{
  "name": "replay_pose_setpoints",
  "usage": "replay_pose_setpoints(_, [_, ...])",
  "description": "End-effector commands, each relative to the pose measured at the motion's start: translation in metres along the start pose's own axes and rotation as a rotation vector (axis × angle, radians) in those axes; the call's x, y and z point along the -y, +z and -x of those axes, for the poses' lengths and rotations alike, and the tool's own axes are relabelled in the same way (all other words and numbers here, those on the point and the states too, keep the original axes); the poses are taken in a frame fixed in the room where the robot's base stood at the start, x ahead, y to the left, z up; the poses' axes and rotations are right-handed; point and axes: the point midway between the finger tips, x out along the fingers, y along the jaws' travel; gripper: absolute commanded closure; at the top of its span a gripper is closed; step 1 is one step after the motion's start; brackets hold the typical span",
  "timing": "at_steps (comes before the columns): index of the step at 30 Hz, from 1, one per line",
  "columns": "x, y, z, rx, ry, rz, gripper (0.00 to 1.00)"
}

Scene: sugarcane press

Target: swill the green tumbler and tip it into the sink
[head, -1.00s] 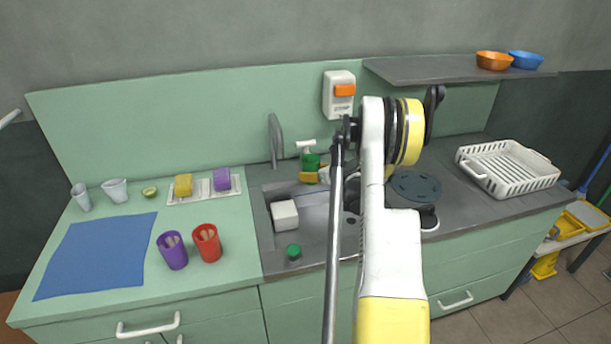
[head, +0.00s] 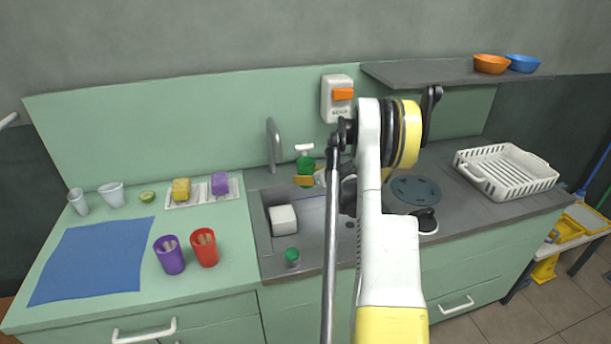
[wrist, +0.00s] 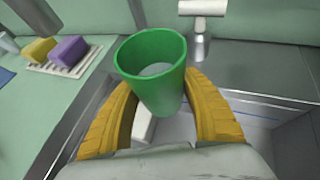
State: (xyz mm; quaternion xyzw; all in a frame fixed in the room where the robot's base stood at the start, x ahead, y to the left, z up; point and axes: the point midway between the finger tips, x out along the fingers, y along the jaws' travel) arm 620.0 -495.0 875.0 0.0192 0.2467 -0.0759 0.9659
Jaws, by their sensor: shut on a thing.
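The green tumbler (wrist: 152,72) is held upright or slightly tilted in the wrist view, its open mouth facing the camera. Its inside shows a pale grey patch at the bottom; I cannot tell if that is liquid. My gripper (wrist: 160,85) has its two yellow fingers shut around the tumbler's sides. In the head view the tumbler (head: 306,165) shows above the back of the sink (head: 312,214), with a yellow finger (head: 303,181) below it. My arm hides the right part of the sink.
A tap (head: 272,145) stands behind the sink, and a white-topped dispenser (wrist: 201,30) stands beyond the tumbler. A white block (head: 283,219) sits in the sink; a green-topped item (head: 292,256) is at its front edge. Purple (head: 169,256) and red (head: 204,248) cups stand left.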

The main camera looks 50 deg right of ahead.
Motion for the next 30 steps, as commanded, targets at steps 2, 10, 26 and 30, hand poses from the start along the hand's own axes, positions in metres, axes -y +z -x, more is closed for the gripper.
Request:
replay_pose_setpoints(2, [0.005, -0.001, 0.001, 0.001, -0.001, -0.001, 0.87])
replay_pose_setpoints(10, [0.019, -0.002, 0.002, 0.001, 0.0, 0.0, 0.87])
replay_pose_setpoints(26, [0.006, 0.009, -0.017, 0.0, 0.0, 0.0, 0.87])
replay_pose_setpoints(30, [0.004, 0.005, -0.01, 0.0, -0.001, 0.0, 0.87])
